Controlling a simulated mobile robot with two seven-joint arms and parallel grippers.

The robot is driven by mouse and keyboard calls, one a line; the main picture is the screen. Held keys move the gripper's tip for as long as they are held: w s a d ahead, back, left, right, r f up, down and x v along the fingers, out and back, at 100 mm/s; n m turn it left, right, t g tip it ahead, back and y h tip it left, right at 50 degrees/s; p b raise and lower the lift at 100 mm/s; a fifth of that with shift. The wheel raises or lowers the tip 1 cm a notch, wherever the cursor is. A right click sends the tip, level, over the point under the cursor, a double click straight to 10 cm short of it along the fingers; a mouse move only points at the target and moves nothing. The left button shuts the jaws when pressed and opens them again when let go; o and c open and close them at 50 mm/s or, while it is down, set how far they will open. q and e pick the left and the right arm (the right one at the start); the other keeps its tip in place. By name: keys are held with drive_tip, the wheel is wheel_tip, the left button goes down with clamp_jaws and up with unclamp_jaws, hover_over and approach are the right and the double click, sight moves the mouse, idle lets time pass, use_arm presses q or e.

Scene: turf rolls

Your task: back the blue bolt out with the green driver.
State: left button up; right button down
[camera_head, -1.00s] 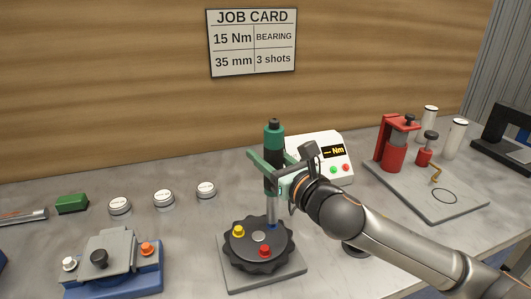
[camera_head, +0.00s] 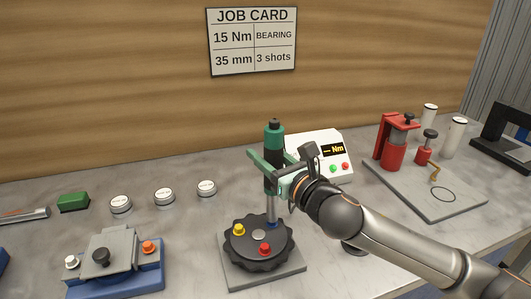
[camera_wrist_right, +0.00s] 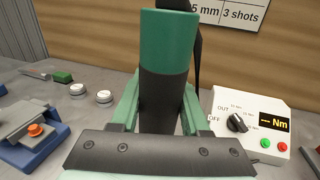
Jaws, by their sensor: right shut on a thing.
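The green driver (camera_head: 273,135), green on top with a black lower body, stands upright in my right gripper (camera_head: 268,170), which is shut on it. In the right wrist view the driver (camera_wrist_right: 167,75) is between the green fingers. Its metal shank reaches down to the far side of the black scalloped disc (camera_head: 240,258). The blue bolt (camera_head: 273,225) shows at the shank's lower end; whether the tip is seated on it, I cannot tell. A yellow bolt (camera_head: 238,230) and a red bolt (camera_head: 265,249) stand on the same disc. My left gripper is out of view.
A white controller (camera_head: 309,148) with an Nm display and buttons stands behind the driver; its dial (camera_wrist_right: 237,123) shows in the wrist view. A blue fixture (camera_head: 150,280) is at left. A red press (camera_head: 392,152) stands on a plate at right.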

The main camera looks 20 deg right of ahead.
drive_tip(key=shift+f+p, duration=0.3)
drive_tip(key=shift+p, duration=0.45)
idle(0.8)
drive_tip(key=shift+r, duration=0.1)
idle(5.2)
